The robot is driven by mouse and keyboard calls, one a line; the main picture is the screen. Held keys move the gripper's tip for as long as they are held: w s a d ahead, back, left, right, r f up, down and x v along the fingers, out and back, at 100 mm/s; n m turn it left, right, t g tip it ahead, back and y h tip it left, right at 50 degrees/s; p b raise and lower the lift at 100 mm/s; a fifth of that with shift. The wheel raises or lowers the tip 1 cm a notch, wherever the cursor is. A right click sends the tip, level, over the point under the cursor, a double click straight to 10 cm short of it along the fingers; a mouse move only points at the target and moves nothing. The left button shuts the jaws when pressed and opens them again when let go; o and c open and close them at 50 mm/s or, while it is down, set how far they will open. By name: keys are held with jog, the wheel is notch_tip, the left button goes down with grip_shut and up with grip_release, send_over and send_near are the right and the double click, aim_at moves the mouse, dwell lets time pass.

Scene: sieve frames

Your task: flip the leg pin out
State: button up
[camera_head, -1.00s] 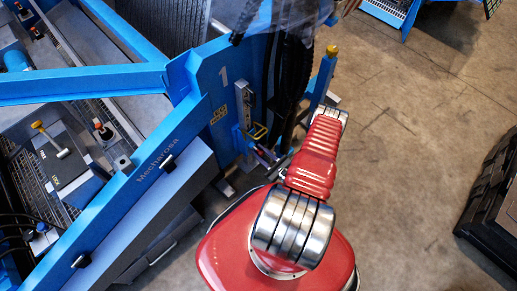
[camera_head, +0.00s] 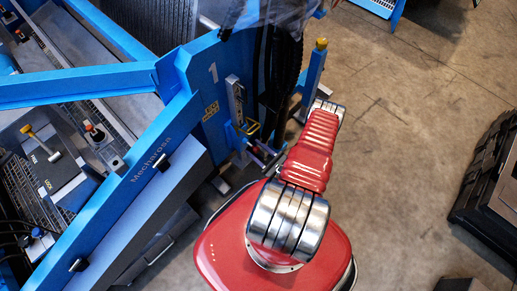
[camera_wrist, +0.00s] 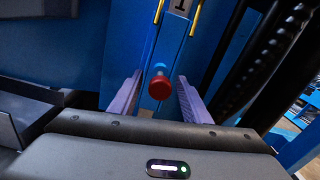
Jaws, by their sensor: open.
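The leg pin (camera_wrist: 160,87) has a round red knob on a metal shaft. It sticks out of a blue upright post, near the middle of the wrist view. My gripper (camera_wrist: 160,76) is open, with one purple-grey finger on each side of the knob. Gaps show between the knob and both fingers, so it is not gripped. In the head view, a purple finger (camera_head: 258,150) shows low beside the blue leg post (camera_head: 210,85) marked 1. The red knob cannot be made out there.
Yellow handle bars (camera_wrist: 195,18) flank the post above the pin. Black hoses (camera_wrist: 262,60) run close on the right. The blue machine frame (camera_head: 150,160) fills the left of the head view. A dark crate (camera_head: 485,180) stands at right, with bare floor (camera_head: 410,130) between.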

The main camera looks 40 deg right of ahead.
jog(key=s, duration=1.3)
jog(key=shift+s+d, duration=0.2)
jog(key=shift+s, duration=0.2)
dwell(0.8)
